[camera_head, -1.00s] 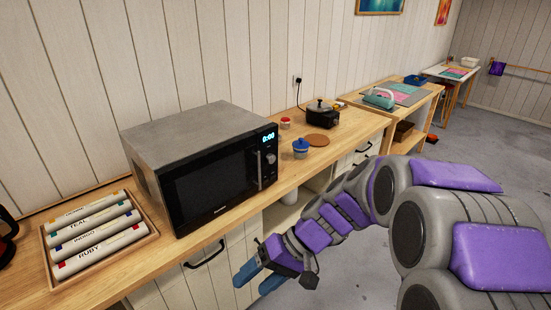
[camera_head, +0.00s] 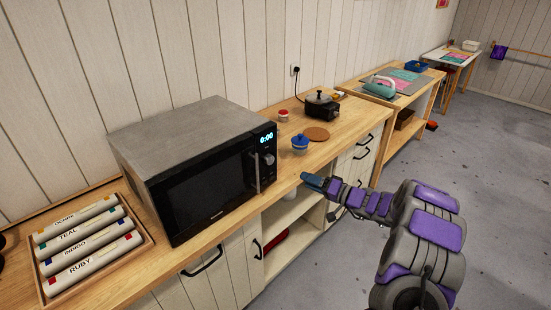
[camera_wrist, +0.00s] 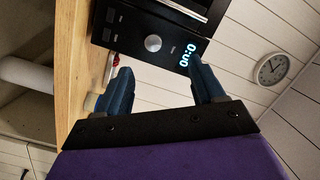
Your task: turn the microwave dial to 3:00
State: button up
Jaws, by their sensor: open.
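The microwave (camera_head: 205,105) is grey-topped with a black front and stands on the wooden counter. Its blue display reads 0:00 (camera_head: 266,138). The silver dial (camera_head: 269,159) sits below the display, right of the door handle (camera_head: 255,172). In the wrist view, turned sideways, the dial (camera_wrist: 153,43) and display (camera_wrist: 187,55) show beyond the fingers. My gripper (camera_head: 313,182) is to the right of the dial, in front of the counter edge, apart from the microwave. In the wrist view my gripper (camera_wrist: 160,90) has its two blue fingers spread, with nothing between them.
A tray (camera_head: 147,245) of labelled rolls lies left of the microwave. A blue-lidded jar (camera_head: 300,143), a red-lidded jar (camera_head: 283,116), a round brown mat (camera_head: 317,134) and a pot on a burner (camera_head: 322,106) stand to the right. A wall clock (camera_wrist: 272,70) shows in the wrist view.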

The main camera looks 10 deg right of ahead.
jog(key=w+d+t, duration=0.1)
jog(key=d, duration=0.1)
jog(key=b, duration=0.1)
send_near(272, 161)
jog(key=shift+h, duration=0.4)
jog(key=x, duration=0.7)
jog(key=shift+a+r, duration=0.1)
jog(key=shift+r, duration=0.15)
jog(key=shift+w+a+r, duration=0.15)
jog(key=shift+w+a, duration=0.25)
jog(key=shift+a, duration=0.1)
jog(key=shift+m, duration=0.3)
jog(key=c, duration=1.1)
